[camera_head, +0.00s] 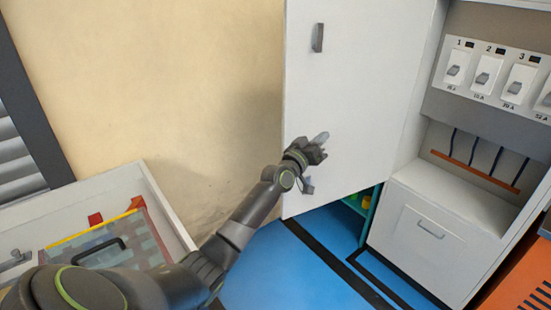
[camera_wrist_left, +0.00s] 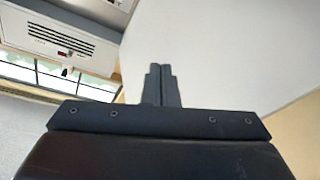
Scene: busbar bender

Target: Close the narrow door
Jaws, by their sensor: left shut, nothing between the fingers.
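The narrow door (camera_head: 350,95) is a tall white panel with a small dark handle (camera_head: 318,38) near its upper left edge. It stands open, swung out to the left from the white cabinet (camera_head: 455,195). My left gripper (camera_head: 322,138) is shut and empty in front of the door's lower part, below the handle; I cannot tell whether it touches the panel. In the left wrist view the shut fingers (camera_wrist_left: 161,85) point toward the pale door panel (camera_wrist_left: 225,50). My right gripper is not in view.
The cabinet has a row of numbered switches (camera_head: 485,72) and a lower drawer front with a handle (camera_head: 430,230). An open white drawer (camera_head: 150,205) with a toolbox stands at lower left. Orange equipment (camera_head: 515,275) is at lower right. Blue floor (camera_head: 275,265) lies clear below the door.

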